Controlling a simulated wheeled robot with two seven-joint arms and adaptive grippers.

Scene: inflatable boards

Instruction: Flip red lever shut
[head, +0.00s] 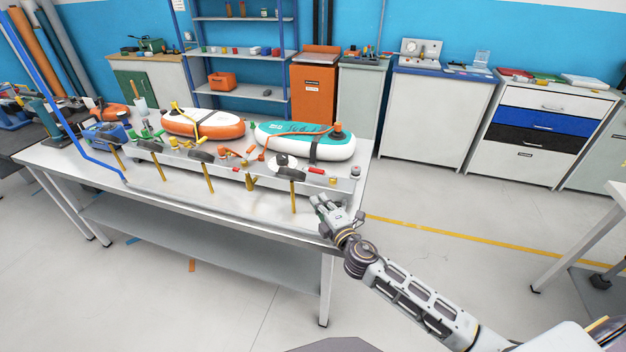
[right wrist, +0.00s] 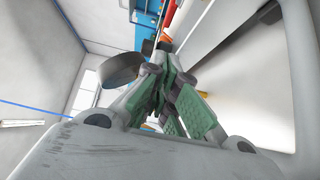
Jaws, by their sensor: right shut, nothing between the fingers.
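A small red lever (head: 316,170) sits near the right end of the grey fixture (head: 346,186) on the workbench. A red strip with an orange part (right wrist: 166,38) shows just beyond my fingertips in the right wrist view; I cannot tell whether it is the same lever. My right gripper (head: 322,203) is at the bench's front right corner, in front of and below the lever, with no visible contact. Its green-padded fingers (right wrist: 170,88) are shut and empty. A second small red part (head: 228,155) lies further left on the fixture. My left gripper is not in view.
An orange-white board (head: 203,125) and a teal-white board (head: 310,140) lie behind the fixture. A blue pole (head: 45,85) rises at the left. The floor right of the bench (head: 440,205) is clear.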

